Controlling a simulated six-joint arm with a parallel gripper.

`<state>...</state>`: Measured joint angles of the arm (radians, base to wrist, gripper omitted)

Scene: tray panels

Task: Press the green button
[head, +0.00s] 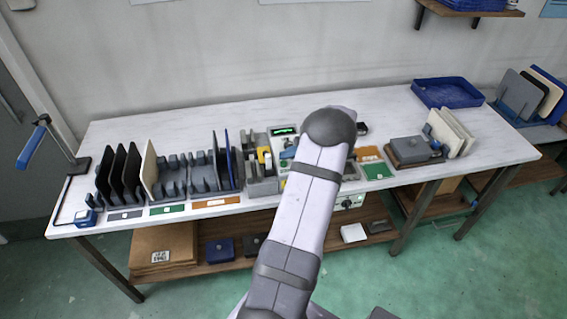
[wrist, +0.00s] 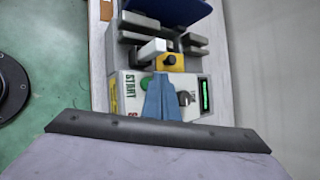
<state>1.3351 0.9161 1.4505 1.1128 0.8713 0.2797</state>
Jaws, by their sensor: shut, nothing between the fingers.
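The green button (wrist: 146,83) shows in the wrist view on the pale face of a control box (wrist: 128,80), beside the START lettering. My gripper (wrist: 161,76) has blue fingers, closed together and empty. Its tips are in front of the box, just right of the green button in the picture, and partly cover the panel. I cannot tell whether they touch it.
A lit green display (wrist: 205,96) and a dark knob (wrist: 184,98) sit on the same panel. A yellow part (wrist: 170,62) is close beyond the fingertips. Slotted racks with upright panels (head: 150,168) stand left on the bench (head: 400,98); a blue tray (head: 447,93) lies at right.

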